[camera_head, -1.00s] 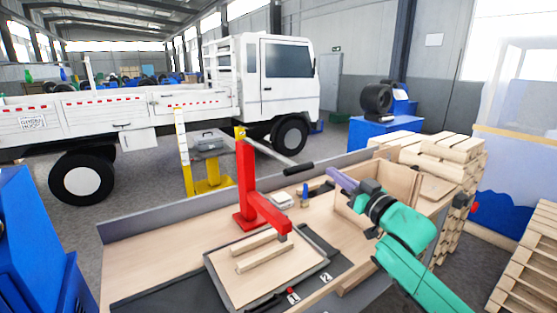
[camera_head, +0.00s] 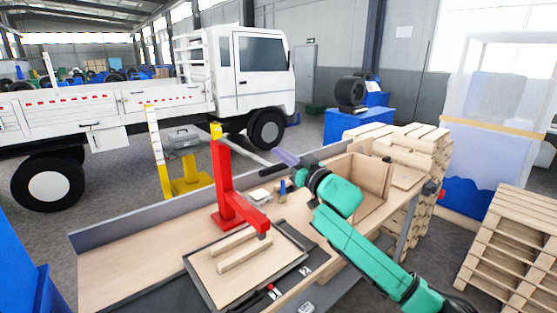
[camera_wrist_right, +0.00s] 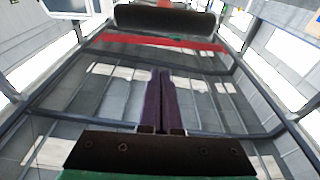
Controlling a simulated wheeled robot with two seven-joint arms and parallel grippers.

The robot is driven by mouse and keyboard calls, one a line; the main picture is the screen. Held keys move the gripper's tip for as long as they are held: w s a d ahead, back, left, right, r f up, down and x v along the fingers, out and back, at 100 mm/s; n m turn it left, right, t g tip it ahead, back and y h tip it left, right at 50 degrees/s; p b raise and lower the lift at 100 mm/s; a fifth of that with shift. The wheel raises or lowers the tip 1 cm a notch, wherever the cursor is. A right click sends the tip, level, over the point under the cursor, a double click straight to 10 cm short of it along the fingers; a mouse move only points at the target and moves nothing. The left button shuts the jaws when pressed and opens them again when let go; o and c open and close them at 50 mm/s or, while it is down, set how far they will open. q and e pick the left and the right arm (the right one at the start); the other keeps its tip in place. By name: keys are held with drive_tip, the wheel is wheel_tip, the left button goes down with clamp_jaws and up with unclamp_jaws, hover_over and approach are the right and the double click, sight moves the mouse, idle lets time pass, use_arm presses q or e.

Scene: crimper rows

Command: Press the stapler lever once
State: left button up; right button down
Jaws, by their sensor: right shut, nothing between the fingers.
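The red stapler (camera_head: 226,200) stands upright on the workbench, its red arm reaching over a tray. Its lever is a grey rod ending in a black grip (camera_head: 274,170), pointing right from the post. In the right wrist view a dark cylinder (camera_wrist_right: 165,19), apparently this grip, crosses the top. My right gripper (camera_head: 280,154) has purple fingers pressed together with nothing between them; they also show in the right wrist view (camera_wrist_right: 160,78). In the head view the fingers appear just above the black grip; contact cannot be told. My left gripper is out of view.
A tray (camera_head: 196,289) with two wooden strips lies under the stapler arm. A wooden box (camera_head: 372,172) stands behind my right arm. A white truck (camera_head: 265,75) and stacked pallets (camera_head: 505,240) stand beyond the bench.

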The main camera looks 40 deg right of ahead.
drive_tip(key=f+p, duration=0.1)
drive_tip(key=f, duration=0.1)
drive_tip(key=w+f+p, duration=0.1)
drive_tip(key=shift+w+f, duration=0.1)
drive_tip(key=shift+f, duration=0.25)
